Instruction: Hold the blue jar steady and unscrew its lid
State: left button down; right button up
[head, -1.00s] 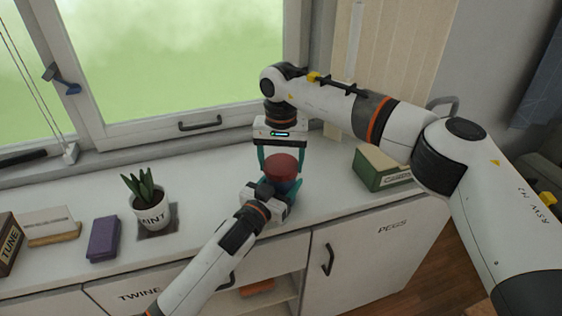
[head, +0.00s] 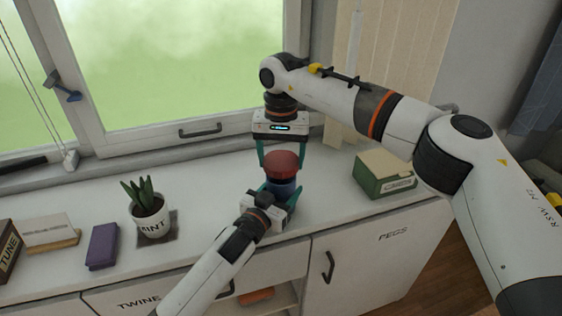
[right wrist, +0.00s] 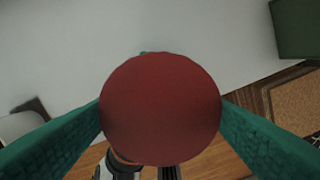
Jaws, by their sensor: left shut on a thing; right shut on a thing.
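The blue jar (head: 284,188) stands upright at the counter's front middle in the head view. My left gripper (head: 280,193) is shut around its body, covering part of it. The red lid (head: 282,163) is above the jar, with a dark band showing between them. I cannot tell whether that band is the jar's neck or a gap. My right gripper (head: 281,157) points down from above and is shut on the lid. In the right wrist view the round lid (right wrist: 160,108) sits between the two teal fingers and hides the jar.
On the white counter (head: 215,185), a potted plant (head: 150,218), a purple box (head: 102,246) and a card holder (head: 50,232) stand to the left. A green box (head: 383,174) stands to the right. The window (head: 180,65) is behind. The counter's front edge is close to the jar.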

pick_arm(q)
jog(key=shift+f, duration=0.1)
pick_arm(e)
notch_tip(320, 180, up, 2)
jog(key=shift+r, duration=0.15)
pick_arm(q)
jog(key=shift+c, duration=1.3)
grip_release()
jog(key=b+v, duration=0.1)
jog(key=v, duration=1.1)
pick_arm(e)
jog(key=shift+f, duration=0.55)
